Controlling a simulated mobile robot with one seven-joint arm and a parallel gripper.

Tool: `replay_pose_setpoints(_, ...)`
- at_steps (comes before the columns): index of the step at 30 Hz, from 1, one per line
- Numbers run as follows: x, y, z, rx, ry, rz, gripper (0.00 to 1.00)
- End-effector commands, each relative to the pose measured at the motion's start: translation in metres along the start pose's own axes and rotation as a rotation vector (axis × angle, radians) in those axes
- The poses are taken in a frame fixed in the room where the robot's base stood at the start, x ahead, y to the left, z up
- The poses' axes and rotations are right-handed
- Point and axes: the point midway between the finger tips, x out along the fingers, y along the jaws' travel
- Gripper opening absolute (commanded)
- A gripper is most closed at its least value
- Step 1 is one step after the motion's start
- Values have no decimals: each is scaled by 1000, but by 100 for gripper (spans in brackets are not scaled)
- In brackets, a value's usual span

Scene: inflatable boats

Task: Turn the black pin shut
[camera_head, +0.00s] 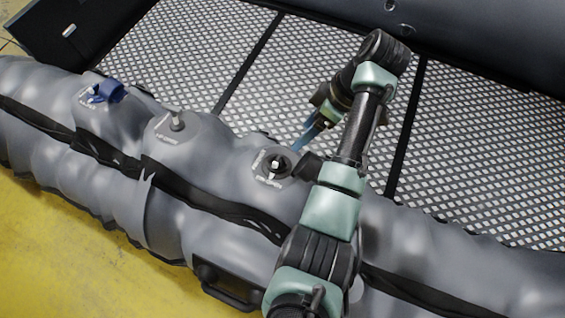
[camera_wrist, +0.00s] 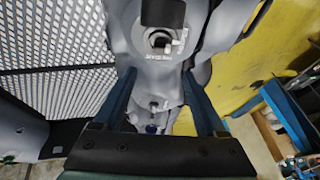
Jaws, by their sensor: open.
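A valve with a dark ring (camera_head: 275,165) sits on top of the grey boat tube, with a small pale pin standing at its centre. I cannot tell whether this pin is the black one or how it is turned. The same valve appears at the top of the wrist view (camera_wrist: 160,41), with a dark flap beside it. My gripper (camera_head: 303,138) is above the tube's inner side, close to this valve and apart from it. In the wrist view its blue fingers (camera_wrist: 158,68) are spread wide with nothing between them.
A grey valve (camera_head: 177,124) and a blue valve (camera_head: 104,92) stand farther left along the tube. A black handle (camera_head: 228,288) is on the tube's outer side. The mesh boat floor (camera_head: 310,70) lies behind; yellow ground (camera_head: 60,255) is in front. Shelving (camera_wrist: 290,120) shows at the wrist view's right.

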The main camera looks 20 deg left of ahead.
Motion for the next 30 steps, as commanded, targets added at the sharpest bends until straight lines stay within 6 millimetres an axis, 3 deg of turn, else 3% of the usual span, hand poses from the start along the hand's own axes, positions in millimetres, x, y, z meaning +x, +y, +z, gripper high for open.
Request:
replay_pose_setpoints(5,19,-2,2,-7,1,-17,74)
replay_pose_setpoints(18,105,-3,2,-5,0,-15,74)
replay_pose_setpoints(24,127,-4,2,-4,0,-14,74)
replay_pose_setpoints(30,132,-3,1,-3,0,-12,74)
